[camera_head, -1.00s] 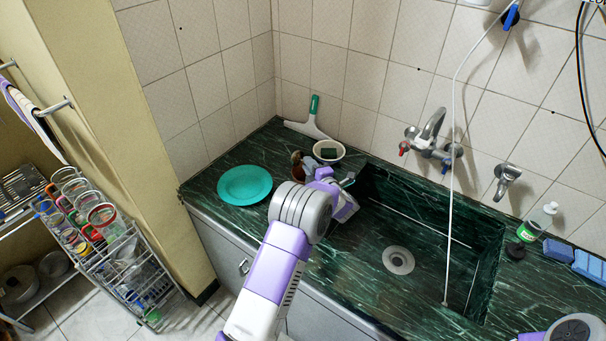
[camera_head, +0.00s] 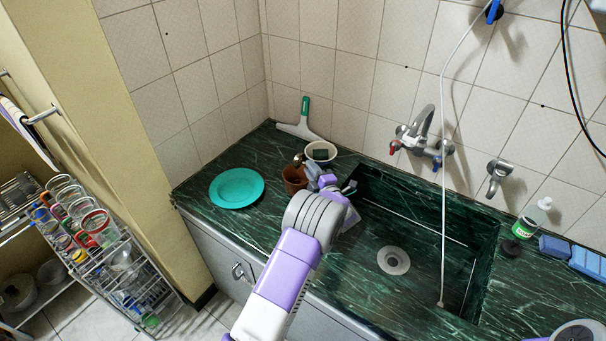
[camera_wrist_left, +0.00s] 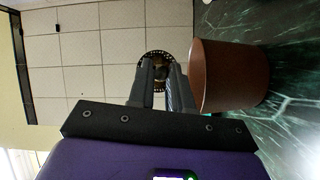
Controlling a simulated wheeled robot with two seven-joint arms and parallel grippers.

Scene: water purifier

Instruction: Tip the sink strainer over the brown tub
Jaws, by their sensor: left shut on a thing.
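The brown tub (camera_head: 294,178) stands on the dark green counter, left of the sink basin. In the left wrist view the tub (camera_wrist_left: 230,75) lies sideways in the picture, its rim to the left. My left gripper (camera_head: 318,172) comes in at the tub's right side. In the left wrist view its fingers (camera_wrist_left: 163,72) are shut on the sink strainer (camera_wrist_left: 155,56), a round perforated metal piece. The strainer is turned on edge, its round face towards the wrist camera, just beyond the tub's rim level. In the head view it is small above the tub and partly hidden. My right gripper is out of view.
A white-rimmed bowl (camera_head: 321,152) stands close behind the tub, with a squeegee (camera_head: 302,122) against the wall. A teal plate (camera_head: 236,188) lies to the left. The sink basin (camera_head: 420,235), with a drain (camera_head: 393,260), opens to the right.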

